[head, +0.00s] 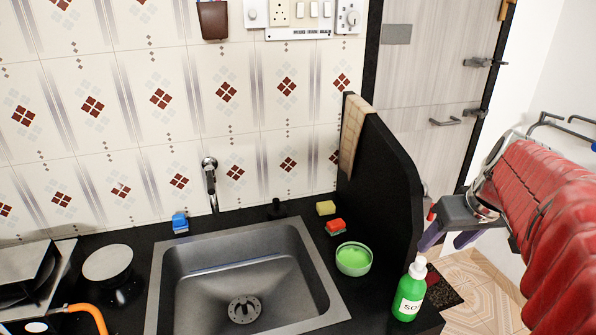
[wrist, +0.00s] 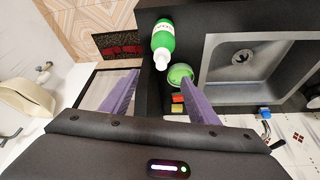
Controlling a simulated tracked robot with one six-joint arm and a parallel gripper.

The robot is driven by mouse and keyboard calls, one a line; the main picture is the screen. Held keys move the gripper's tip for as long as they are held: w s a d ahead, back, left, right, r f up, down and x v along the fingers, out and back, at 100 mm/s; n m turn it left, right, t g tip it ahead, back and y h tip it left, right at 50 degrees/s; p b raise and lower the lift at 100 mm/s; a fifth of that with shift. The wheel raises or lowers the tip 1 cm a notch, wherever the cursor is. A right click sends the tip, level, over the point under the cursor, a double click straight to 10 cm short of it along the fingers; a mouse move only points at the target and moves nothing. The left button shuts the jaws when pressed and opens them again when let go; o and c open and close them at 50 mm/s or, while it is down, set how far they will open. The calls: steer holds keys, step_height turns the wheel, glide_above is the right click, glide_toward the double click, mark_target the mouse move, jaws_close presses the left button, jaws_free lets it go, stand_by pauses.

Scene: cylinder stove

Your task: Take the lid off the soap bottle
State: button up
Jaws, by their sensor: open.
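The soap bottle (head: 408,298) is green with a white label and stands upright on the black counter at the lower right in the head view. Its white lid (head: 418,266) is on top. In the wrist view the bottle (wrist: 163,38) lies ahead of the fingers, with the white lid (wrist: 162,60) towards me. My gripper (head: 446,246) is open and empty, above and to the right of the bottle in the head view. In the wrist view its purple fingers (wrist: 160,74) are spread, with the lid between their lines but apart from both.
A green bowl (head: 353,259) stands beside the bottle, near a red sponge (head: 335,226) and a yellow sponge (head: 326,208). The steel sink (head: 245,280) is left of them. A black partition (head: 384,180) rises behind the bottle, close to my gripper.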

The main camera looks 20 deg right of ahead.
mark_target(422, 261)
steer(key=x, duration=0.6)
steer(key=shift+w+f, duration=0.15)
steer(key=shift+f, duration=0.25)
steer(key=shift+a+x, duration=0.2)
steer(key=shift+x, duration=2.4)
steer(key=shift+w, duration=0.1)
steer(key=c, duration=1.1)
